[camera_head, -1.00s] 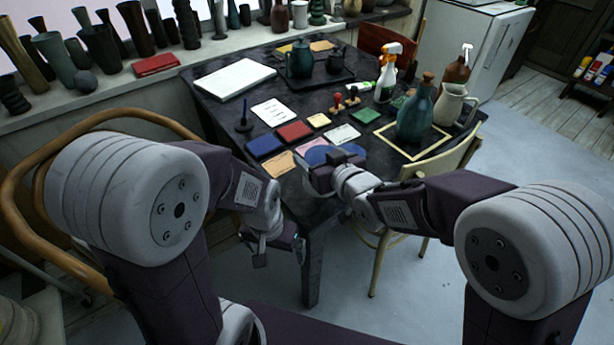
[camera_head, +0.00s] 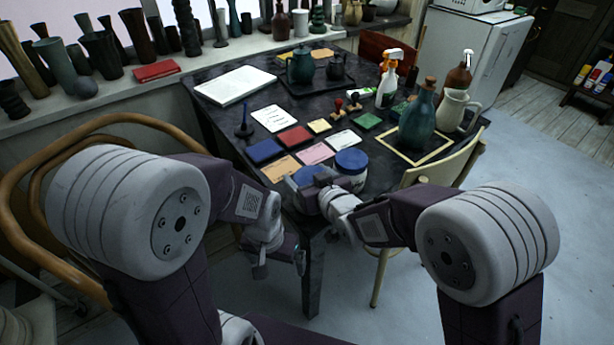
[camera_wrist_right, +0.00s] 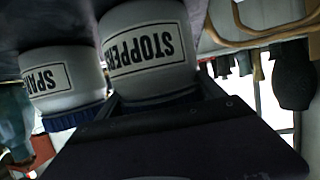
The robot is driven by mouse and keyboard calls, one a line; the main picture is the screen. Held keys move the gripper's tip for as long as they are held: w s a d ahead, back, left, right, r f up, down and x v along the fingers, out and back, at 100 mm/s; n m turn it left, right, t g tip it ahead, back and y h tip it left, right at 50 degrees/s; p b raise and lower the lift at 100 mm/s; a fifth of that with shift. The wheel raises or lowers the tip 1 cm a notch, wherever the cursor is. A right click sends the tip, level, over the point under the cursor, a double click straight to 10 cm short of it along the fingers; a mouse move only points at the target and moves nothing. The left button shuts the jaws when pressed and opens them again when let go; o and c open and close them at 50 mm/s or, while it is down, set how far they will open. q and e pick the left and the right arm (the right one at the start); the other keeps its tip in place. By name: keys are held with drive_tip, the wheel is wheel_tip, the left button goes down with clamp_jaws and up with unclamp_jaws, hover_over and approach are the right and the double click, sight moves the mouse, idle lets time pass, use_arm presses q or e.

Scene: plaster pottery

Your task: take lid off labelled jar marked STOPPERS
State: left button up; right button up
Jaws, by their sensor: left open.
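The jar marked STOPPERS (camera_wrist_right: 148,48) appears upside down in the right wrist view, white with a blue lid (camera_wrist_right: 160,101). In the head view its blue lid (camera_head: 304,174) shows at the table's front edge, partly hidden by my right gripper (camera_head: 318,187). In the wrist view the right gripper's dark fingers (camera_wrist_right: 163,96) stand apart on either side of the lid. I cannot tell whether they press on it. My left gripper (camera_head: 280,266) is open and empty, below the tabletop in front of the table.
A second white jar with a blue lid (camera_head: 351,160), its label partly cut off (camera_wrist_right: 48,78), stands close beside the STOPPERS jar. Coloured tiles (camera_head: 294,136) lie behind. A teal bottle (camera_head: 418,122) stands to the right. A chair (camera_head: 446,170) is by the table's right side.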

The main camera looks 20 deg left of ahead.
drive_tip(key=o, duration=0.3)
drive_tip(key=shift+r, duration=0.25)
drive_tip(key=b+v, duration=0.1)
drive_tip(key=v, duration=1.1)
drive_tip(key=shift+d+f, duration=0.1)
